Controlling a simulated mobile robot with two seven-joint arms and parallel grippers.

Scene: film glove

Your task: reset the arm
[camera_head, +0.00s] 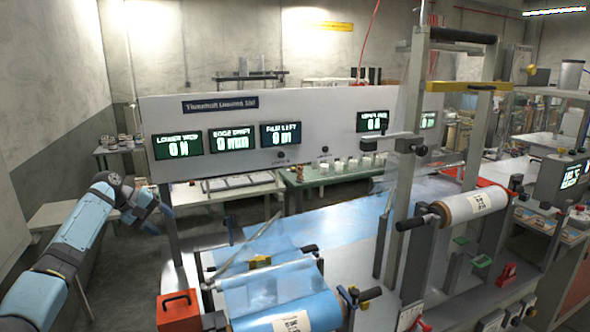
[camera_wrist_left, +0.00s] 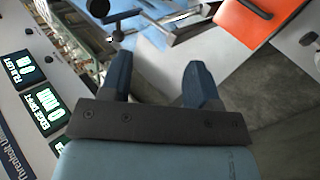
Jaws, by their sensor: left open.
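My left arm comes in from the left in the head view, and its blue left gripper (camera_head: 150,212) hangs in the air left of the film machine, in front of the grey wall. In the left wrist view the two dark blue fingers of the left gripper (camera_wrist_left: 161,75) stand apart with nothing between them. The floor and part of the machine's bench show beyond the fingers. My right gripper is not seen in either view.
A white panel (camera_head: 300,100) with green-digit displays spans the machine. Blue film (camera_head: 330,222) lies on the bench. A lower film roll (camera_head: 290,312), an upper roll (camera_head: 470,205) and an orange box (camera_head: 178,310) stand near the front. A pale table (camera_head: 60,212) is behind my arm.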

